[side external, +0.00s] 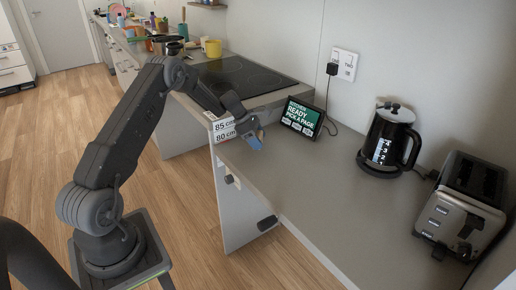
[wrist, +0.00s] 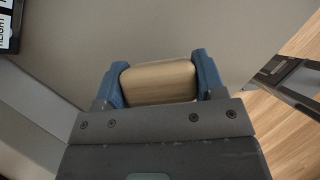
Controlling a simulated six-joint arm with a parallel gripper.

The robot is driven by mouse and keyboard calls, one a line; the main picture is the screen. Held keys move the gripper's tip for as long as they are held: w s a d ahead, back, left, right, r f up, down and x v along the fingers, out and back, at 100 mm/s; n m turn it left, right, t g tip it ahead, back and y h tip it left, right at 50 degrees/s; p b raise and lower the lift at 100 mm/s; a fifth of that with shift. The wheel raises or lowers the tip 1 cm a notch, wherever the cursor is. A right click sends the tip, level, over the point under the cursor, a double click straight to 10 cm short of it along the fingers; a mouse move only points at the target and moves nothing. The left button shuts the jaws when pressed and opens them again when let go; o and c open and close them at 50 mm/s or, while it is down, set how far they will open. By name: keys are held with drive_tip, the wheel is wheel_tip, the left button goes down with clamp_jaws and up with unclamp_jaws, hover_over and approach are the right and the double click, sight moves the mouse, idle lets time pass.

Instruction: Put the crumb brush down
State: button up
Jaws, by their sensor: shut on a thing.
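My gripper (wrist: 160,83) is shut on the crumb brush (wrist: 160,80). In the wrist view the brush shows as a tan, rounded wooden block between the two blue fingers. In the side view my gripper (side external: 254,140) is over the left end of the grey counter (side external: 310,172), near its front edge, with the fingers pointing down. The brush is too small to make out clearly there. I cannot tell whether it touches the counter. The brush's underside is hidden.
A tablet (side external: 302,117) reading "READY PICK A PAGE" stands behind my gripper. A kettle (side external: 388,140) and a toaster (side external: 462,205) stand to the right. The middle of the counter is clear. A black hob (side external: 240,78) lies beyond.

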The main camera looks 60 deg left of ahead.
sight(258, 155)
drive_tip(key=shift+f, duration=1.95)
drive_tip(key=shift+f, duration=0.15)
drive_tip(key=o, duration=0.9)
